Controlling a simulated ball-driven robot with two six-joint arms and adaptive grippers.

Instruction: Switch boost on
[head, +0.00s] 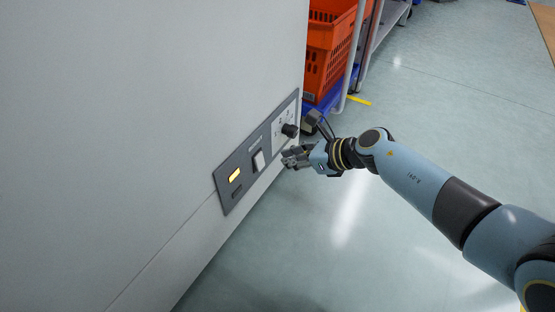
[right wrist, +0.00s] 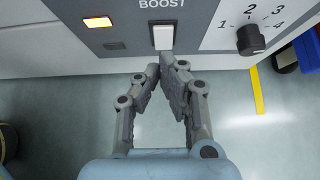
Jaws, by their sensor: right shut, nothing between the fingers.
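The grey control panel (head: 226,198) is set in a white wall. Its white boost switch (head: 258,160) shows in the right wrist view (right wrist: 163,37) under the word BOOST. Whether it is pressed in or which way it is tilted I cannot tell. My right gripper (head: 286,157) is shut and empty. In the right wrist view its fingertips (right wrist: 162,62) are just below the switch, with a small gap in the picture; contact cannot be judged. My left gripper is not in view.
Left of the switch an amber lamp (right wrist: 98,22) is lit, above a dark slot (right wrist: 115,46). To the right is a black dial (right wrist: 250,40) with numbered positions. The floor beside the wall is clear.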

